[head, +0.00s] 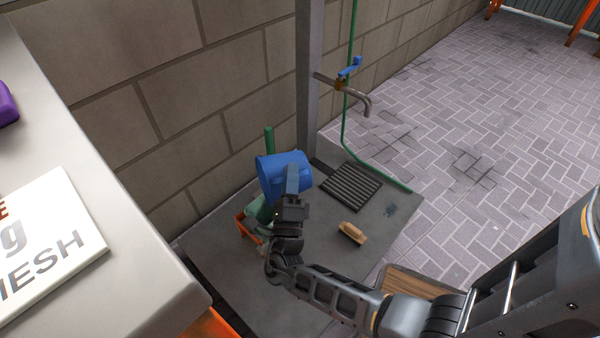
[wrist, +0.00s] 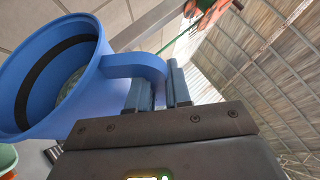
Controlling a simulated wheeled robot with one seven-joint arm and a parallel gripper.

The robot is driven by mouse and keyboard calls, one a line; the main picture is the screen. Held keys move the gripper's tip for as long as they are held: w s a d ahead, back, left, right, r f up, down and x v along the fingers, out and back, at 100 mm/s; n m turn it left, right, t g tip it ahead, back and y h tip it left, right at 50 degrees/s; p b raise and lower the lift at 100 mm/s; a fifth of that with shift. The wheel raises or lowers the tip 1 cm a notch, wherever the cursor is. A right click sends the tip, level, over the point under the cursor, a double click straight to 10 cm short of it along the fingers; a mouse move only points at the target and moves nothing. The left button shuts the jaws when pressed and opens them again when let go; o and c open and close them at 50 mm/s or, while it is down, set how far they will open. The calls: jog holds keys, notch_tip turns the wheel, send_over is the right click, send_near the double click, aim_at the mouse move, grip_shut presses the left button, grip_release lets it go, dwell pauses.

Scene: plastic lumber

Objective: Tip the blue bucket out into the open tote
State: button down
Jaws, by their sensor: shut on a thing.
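The blue bucket (head: 272,177) is held up over the dark floor slab, tilted on its side. My gripper (head: 292,182) is shut on its handle. In the wrist view the handle passes between the two fingers of my gripper (wrist: 158,92), and the mouth of the bucket (wrist: 95,108) faces left. A dark band and something pale show inside; I cannot tell what it is. A pale green container (head: 257,211) and an orange frame or bin (head: 241,226) sit below the bucket, partly hidden by it and my arm. I cannot tell which is the open tote.
A tap (head: 362,100) with a blue lever juts from a grey post (head: 309,80) behind. A green hose (head: 347,130) runs down beside it. A grate (head: 351,187) and a tan brush (head: 352,233) lie on the slab. A pale counter (head: 130,240) stands left; the paving right is clear.

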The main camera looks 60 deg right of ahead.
jog(key=shift+w+a+r+n+t+y+p, duration=0.1)
jog(key=shift+w+a+n+t+y, duration=0.15)
jog(key=shift+w+a+n+t, duration=0.85)
jog(key=shift+w+a+r+n+t+y+p, duration=0.3)
jog(key=shift+n+t, duration=0.45)
jog(key=shift+n, duration=0.75)
jog(key=shift+w+a+f+n+t+y+b, duration=0.1)
jog(key=shift+w+a+n+t+y, duration=0.15)
jog(key=shift+w+a+n+t, duration=0.6)
jog(key=shift+s+n, duration=0.3)
jog(key=shift+n, duration=0.15)
